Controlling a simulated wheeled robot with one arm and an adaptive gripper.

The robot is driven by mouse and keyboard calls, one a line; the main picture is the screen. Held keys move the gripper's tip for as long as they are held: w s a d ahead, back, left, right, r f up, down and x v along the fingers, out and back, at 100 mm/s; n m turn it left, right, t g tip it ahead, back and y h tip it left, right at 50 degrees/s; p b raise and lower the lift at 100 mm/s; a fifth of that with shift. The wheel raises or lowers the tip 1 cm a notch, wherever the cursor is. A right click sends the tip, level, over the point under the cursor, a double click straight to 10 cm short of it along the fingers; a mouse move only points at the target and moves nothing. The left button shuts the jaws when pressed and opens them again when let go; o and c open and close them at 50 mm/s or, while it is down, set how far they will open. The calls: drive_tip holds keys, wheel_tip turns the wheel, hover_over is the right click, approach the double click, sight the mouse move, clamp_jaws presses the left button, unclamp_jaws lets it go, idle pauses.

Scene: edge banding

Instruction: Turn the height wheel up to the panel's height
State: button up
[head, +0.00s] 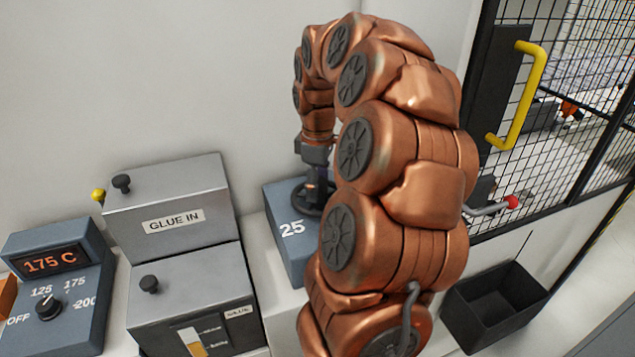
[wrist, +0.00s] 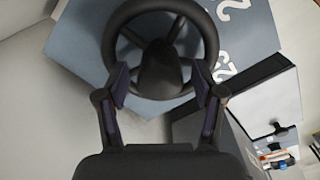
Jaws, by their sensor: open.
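The height wheel (head: 303,203) is a dark handwheel on top of a blue-grey box (head: 287,247) marked 25. In the wrist view the wheel (wrist: 209,32) fills the top middle, with spokes and a thick central hub (wrist: 160,68). My gripper (head: 313,180) points down over the wheel. In the wrist view its two fingers (wrist: 161,88) are apart, one on each side of the hub, near the lower rim. Whether they touch the wheel I cannot tell. My arm hides part of the box in the head view. I cannot make out a panel.
A grey GLUE IN unit (head: 170,215) with black knobs stands left of the box. A temperature controller (head: 55,285) reading 175 C is further left. At right are a mesh fence with a yellow handle (head: 525,95), a red-tipped lever (head: 511,202) and an empty black bin (head: 495,305).

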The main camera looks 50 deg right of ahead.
drive_tip(key=shift+f, duration=0.1)
drive_tip(key=c, duration=1.1)
drive_tip(key=shift+c, duration=0.2)
